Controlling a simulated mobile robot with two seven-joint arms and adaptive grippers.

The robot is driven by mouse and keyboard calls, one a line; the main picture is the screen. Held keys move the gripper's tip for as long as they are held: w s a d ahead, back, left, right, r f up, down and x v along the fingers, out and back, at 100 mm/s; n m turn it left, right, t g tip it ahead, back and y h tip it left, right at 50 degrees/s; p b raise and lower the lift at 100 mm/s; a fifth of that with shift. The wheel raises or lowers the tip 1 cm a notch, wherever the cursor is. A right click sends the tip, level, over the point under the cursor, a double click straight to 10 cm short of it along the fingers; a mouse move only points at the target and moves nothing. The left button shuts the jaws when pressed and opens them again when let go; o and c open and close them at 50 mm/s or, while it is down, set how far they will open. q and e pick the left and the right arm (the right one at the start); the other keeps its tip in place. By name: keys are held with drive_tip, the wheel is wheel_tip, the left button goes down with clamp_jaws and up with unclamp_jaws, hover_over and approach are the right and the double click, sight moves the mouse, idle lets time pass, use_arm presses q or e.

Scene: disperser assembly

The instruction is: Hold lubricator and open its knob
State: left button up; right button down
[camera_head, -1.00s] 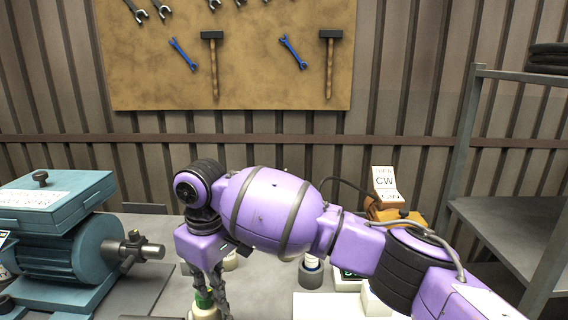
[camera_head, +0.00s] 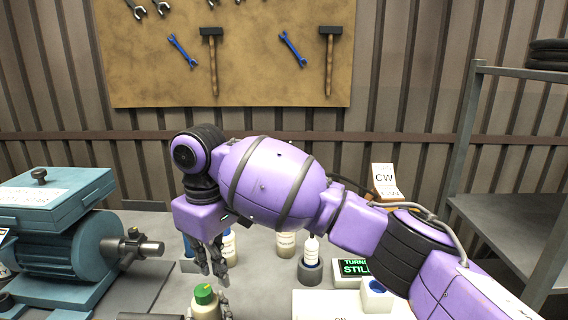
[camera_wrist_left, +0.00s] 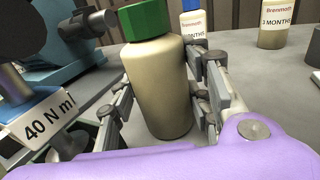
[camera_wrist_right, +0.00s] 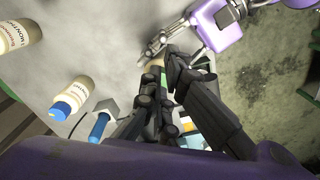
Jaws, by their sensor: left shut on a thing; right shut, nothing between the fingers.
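The lubricator is a beige bottle (camera_wrist_left: 160,90) with a green knob (camera_wrist_left: 146,20) on top. It stands upright between the fingers of my left gripper (camera_wrist_left: 163,100), which is shut on its body. In the head view the green knob (camera_head: 204,294) shows at the bottom. My right gripper (camera_head: 217,263) is shut and empty, pointing down just above and slightly right of the knob, apart from it. In the right wrist view my right fingers (camera_wrist_right: 165,88) partly hide the lubricator.
A blue motor machine (camera_head: 60,235) stands at the left, its shaft pointing toward the lubricator. Several white-labelled bottles (camera_head: 286,244) stand behind. A display (camera_head: 352,267) reading "TURN... STIL..." is partly hidden by my right arm. A grey shelf (camera_head: 500,215) is at the right.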

use_arm(q)
drive_tip(key=shift+f, duration=0.25)
drive_tip(key=shift+s, duration=0.1)
use_arm(e)
drive_tip(key=n+y, duration=0.3)
drive_tip(key=n, duration=0.3)
hover_over(216, 300)
drive_tip(key=d, duration=0.2)
drive_tip(key=shift+s+d+x, duration=0.1)
drive_tip(key=shift+d+x, duration=0.1)
drive_tip(key=shift+x, duration=0.8)
drive_tip(key=shift+s+d+x, duration=0.1)
drive_tip(key=shift+d+x, duration=0.1)
drive_tip(key=shift+x, duration=0.8)
drive_tip(key=shift+s+d+x, duration=0.1)
drive_tip(key=shift+d+x, duration=0.15)
drive_tip(key=shift+x, duration=0.8)
drive_tip(key=shift+f, duration=0.2)
drive_tip(key=shift+a+f, duration=0.1)
drive_tip(key=shift+a, duration=0.25)
drive_tip(key=shift+w, duration=0.25)
drive_tip(key=shift+d, duration=0.3)
